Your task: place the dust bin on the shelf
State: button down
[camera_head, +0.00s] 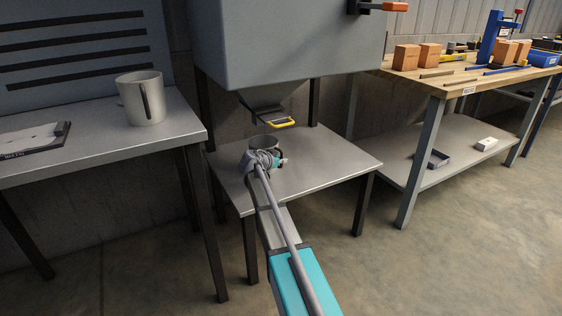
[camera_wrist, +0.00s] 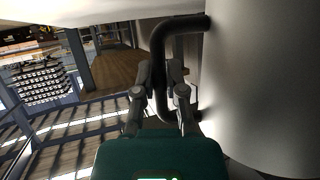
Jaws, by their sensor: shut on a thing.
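My gripper (camera_wrist: 163,88) is shut on that handle. I cannot tell whether the bin touches the table. A similar grey bin with a dark handle (camera_head: 143,97) stands upright on the left table. A grey lower shelf (camera_head: 408,170) runs under the wooden workbench at right.
A dark tray (camera_head: 437,158) and a small white object (camera_head: 485,144) lie on the lower shelf. The left table (camera_head: 90,140) holds a flat dark-edged item.

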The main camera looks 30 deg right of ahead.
jog(key=c, duration=0.7)
grip_release()
jog(key=shift+r, duration=0.1)
jog(key=shift+p+v, duration=2.5)
jog(key=shift+v, duration=3.55)
